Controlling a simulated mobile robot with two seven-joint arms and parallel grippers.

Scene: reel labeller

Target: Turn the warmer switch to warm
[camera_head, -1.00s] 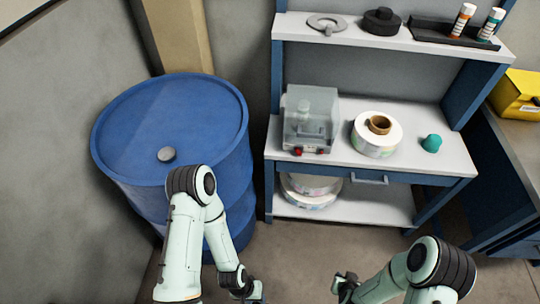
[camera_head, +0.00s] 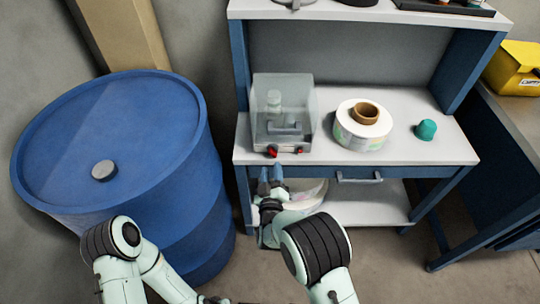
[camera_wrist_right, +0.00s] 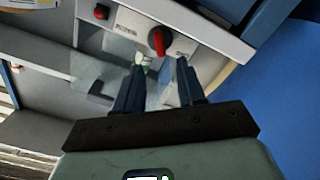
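The warmer (camera_head: 262,142) is a clear-covered box with a pale base on the workbench. Its switch (camera_head: 272,151) is a red knob at the front's left; in the right wrist view the switch (camera_wrist_right: 158,41) shows a red grip on a dark round base, between small labels too blurred to read. A smaller red button (camera_wrist_right: 101,12) is on the same panel. My right gripper (camera_head: 270,174) is just below and in front of the switch. In the right wrist view its two fingers (camera_wrist_right: 158,80) are apart, pointing towards the knob, with nothing held. My left gripper is out of view.
A label reel (camera_head: 350,130) and a teal object (camera_head: 426,130) stand right of the warmer. A drawer handle (camera_head: 360,178) juts from the bench front. More reels (camera_head: 308,193) lie on the lower shelf, partly hidden. A blue drum (camera_head: 190,170) stands at left.

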